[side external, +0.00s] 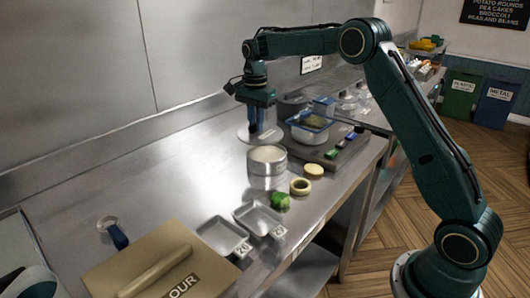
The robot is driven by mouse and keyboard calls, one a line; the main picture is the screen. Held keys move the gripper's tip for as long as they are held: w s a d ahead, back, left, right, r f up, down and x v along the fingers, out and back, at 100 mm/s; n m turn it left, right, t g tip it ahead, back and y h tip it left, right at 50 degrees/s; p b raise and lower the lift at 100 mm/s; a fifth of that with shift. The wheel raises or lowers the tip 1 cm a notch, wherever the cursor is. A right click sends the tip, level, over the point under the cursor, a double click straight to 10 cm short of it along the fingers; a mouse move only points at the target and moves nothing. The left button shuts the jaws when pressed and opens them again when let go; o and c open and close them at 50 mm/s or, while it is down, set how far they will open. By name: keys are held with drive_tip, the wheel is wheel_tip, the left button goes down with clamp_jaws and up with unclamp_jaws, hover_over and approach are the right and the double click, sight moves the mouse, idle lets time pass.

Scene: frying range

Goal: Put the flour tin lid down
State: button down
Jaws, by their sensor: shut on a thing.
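The flour tin (266,171) is a round metal tin standing open on the steel counter, with pale contents showing at its top. The flour tin lid (273,137) is a flat grey disc just behind the tin and apart from it. My gripper (257,129) points down over the lid with its blue fingers shut on it at the middle. The lid looks level and low over the counter. I cannot tell whether it touches the surface. The exact grip point is too small to see clearly.
The counter left of the tin is clear.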

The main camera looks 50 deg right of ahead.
drive_tip(key=a+r, duration=0.9)
drive_tip(key=a, duration=0.4)
drive_tip(key=shift+m, duration=0.4)
drive_tip(key=f, duration=2)
drive_tip(key=shift+s+d, duration=0.3)
drive_tip(key=shift+s, duration=0.05)
drive_tip(key=shift+f, duration=0.15)
drive_tip(key=c, duration=1.4)
unclamp_jaws()
wheel_tip(320, 180, up, 12)
drive_tip(key=shift+r, duration=0.2)
drive_tip(key=shift+r, duration=0.1)
